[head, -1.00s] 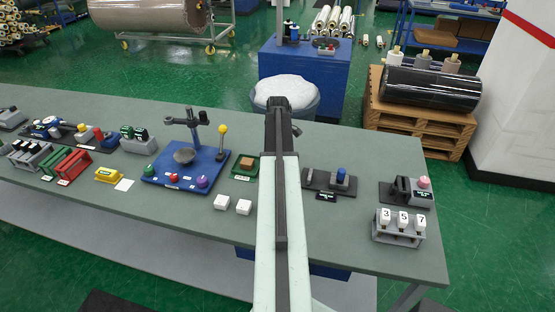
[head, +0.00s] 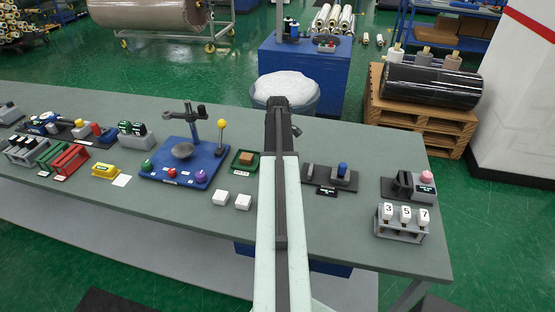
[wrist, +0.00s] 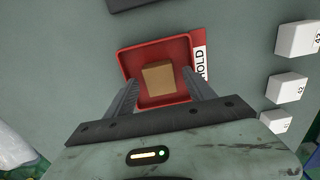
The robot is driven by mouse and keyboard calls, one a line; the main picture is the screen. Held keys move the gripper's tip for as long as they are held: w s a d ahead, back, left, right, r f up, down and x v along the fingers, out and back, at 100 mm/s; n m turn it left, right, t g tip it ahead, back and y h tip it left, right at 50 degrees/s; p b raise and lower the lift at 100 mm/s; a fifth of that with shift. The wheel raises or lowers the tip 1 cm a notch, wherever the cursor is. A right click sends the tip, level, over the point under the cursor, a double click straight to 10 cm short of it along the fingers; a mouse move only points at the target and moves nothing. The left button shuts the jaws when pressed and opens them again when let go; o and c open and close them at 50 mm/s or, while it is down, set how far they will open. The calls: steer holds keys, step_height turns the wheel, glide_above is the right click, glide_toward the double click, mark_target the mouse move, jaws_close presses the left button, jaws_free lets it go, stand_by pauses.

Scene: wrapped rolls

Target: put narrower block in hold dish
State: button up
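In the wrist view a red dish (wrist: 124,62) labelled HOLD lies below my gripper (wrist: 160,76). A brown block (wrist: 158,79) sits inside the dish. My two fingers are apart, one on each side of the block, with a gap showing on both sides. In the head view my arm hides the red dish and the fingers. Another brown block (head: 246,157) sits in a green dish (head: 236,166) just left of my arm. I cannot tell which block is narrower.
White cubes (head: 220,198) stand on the table (head: 160,220) left of my arm; numbered ones show in the wrist view (wrist: 297,39). A blue stand (head: 196,178) lies farther left. A numbered rack (head: 402,225) is at the right. The table front is mostly clear.

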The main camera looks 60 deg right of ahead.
steer(key=shift+r, duration=0.1)
step_height(320, 180, up, 8)
steer(key=p, duration=0.8)
steer(key=shift+f, duration=0.2)
